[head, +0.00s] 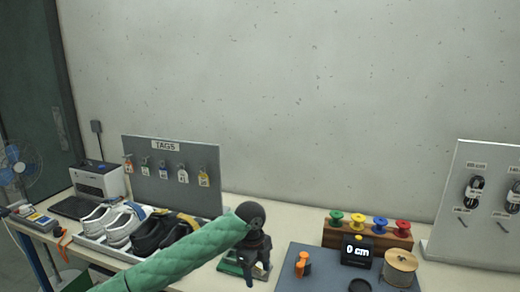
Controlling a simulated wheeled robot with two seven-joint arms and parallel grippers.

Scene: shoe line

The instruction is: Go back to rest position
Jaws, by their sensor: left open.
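My left arm in its green padded sleeve comes in from the lower left, across the front of the workbench (225,282). My left gripper (256,272) hangs below the dark wrist joint, pointing down over the bench. It is open, and I see nothing held between its fingers. A green and pale object (229,266) lies behind it, partly hidden; I cannot tell whether they touch. My right gripper is not in view.
A tray (92,241) of white shoes (122,227) and black shoes (150,234) is partly behind my left arm. A grey TAGS board (135,152) stands behind.

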